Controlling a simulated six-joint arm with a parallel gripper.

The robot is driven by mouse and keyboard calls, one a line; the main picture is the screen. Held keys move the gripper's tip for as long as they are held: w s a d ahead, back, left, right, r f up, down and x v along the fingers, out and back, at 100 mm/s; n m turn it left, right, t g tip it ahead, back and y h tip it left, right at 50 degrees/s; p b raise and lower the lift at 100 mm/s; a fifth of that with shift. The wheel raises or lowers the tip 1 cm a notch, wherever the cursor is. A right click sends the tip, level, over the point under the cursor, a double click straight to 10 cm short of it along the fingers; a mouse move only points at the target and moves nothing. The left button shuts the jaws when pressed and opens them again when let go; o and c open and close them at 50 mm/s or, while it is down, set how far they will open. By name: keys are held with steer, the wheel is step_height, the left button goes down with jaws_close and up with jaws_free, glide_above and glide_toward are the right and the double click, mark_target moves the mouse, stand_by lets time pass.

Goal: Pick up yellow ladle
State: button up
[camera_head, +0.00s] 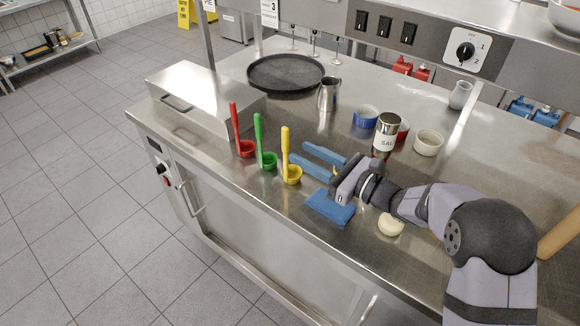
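The yellow ladle (285,143) stands on the steel counter, its handle upright and its small bowl at the base. It is the rightmost of three ladles in a row. My gripper (299,153) has two blue fingers spread apart, pointing left towards the yellow ladle. The gripper is open, with nothing seen between its fingers. The fingertips appear just right of the ladle's handle, above its bowl. I cannot tell from this one view whether a finger touches the ladle.
A green ladle (259,140) and a red ladle (235,122) stand to the left, beside a steel box (195,88). A blue cloth (330,208) lies near the front edge. A salt tin (386,133), a steel jug (328,95) and a dark round pan (285,72) stand further back.

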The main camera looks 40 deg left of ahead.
mark_target(288, 145)
steer(key=shift+a, duration=0.85)
steer(key=shift+a+r+p, duration=0.15)
steer(key=shift+a+p, duration=0.05)
steer(key=shift+p, duration=0.3)
steer(key=a+p, duration=0.2)
steer(key=a, duration=0.2)
steer(key=shift+s+r, duration=0.1)
steer(key=shift+r, duration=0.05)
steer(key=shift+a, duration=0.35)
jaws_close()
